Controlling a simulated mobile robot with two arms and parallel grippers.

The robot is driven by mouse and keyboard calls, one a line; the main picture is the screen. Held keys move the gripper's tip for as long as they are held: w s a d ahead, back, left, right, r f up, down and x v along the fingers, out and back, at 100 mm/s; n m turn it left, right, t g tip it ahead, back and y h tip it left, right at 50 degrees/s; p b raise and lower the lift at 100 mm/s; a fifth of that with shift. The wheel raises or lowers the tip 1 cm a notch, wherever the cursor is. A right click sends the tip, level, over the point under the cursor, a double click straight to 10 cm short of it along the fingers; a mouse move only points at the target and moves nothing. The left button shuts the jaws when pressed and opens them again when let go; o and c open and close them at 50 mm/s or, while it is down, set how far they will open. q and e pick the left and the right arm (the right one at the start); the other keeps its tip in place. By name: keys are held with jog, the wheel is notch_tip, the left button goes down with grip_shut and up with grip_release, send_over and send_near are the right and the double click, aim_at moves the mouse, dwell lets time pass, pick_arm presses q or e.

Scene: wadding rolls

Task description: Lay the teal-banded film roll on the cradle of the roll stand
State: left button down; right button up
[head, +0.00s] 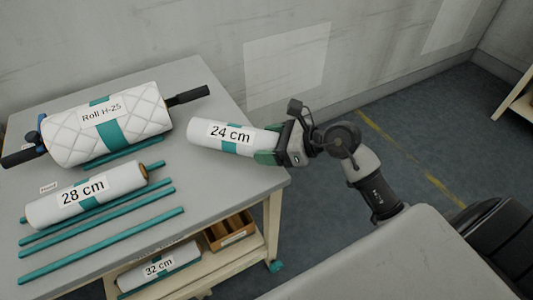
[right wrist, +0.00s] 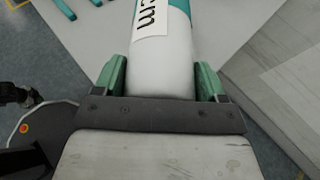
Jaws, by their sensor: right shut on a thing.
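My right gripper (head: 277,146) is shut on the right end of a white roll labelled "24 cm" (head: 205,132), which has a teal band. The roll lies level over the table's right part; I cannot tell if it touches the top. In the right wrist view the roll (right wrist: 162,65) sits between the green fingers (right wrist: 160,82). A white "28 cm" roll (head: 127,181) with a teal band rests by teal bars (head: 110,240) at the table's front left. A quilted "Roll H-25" (head: 70,137) with a teal band and dark handles lies behind it. I cannot tell which part is the cradle.
The grey tabletop (head: 215,185) is clear between the bars and the right edge. On the lower shelf lie a "32 cm" roll (head: 190,253) and a brown box (head: 222,240). A wall stands behind the table, and open floor (head: 400,130) is at the right.

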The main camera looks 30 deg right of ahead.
jog(key=shift+w+a+f, duration=0.1)
jog(key=shift+w+a, duration=0.05)
jog(key=shift+w, duration=0.15)
jog(key=shift+f, duration=2)
jog(key=shift+f+b, duration=0.2)
jog(key=shift+b, duration=0.15)
jog(key=o, duration=1.3)
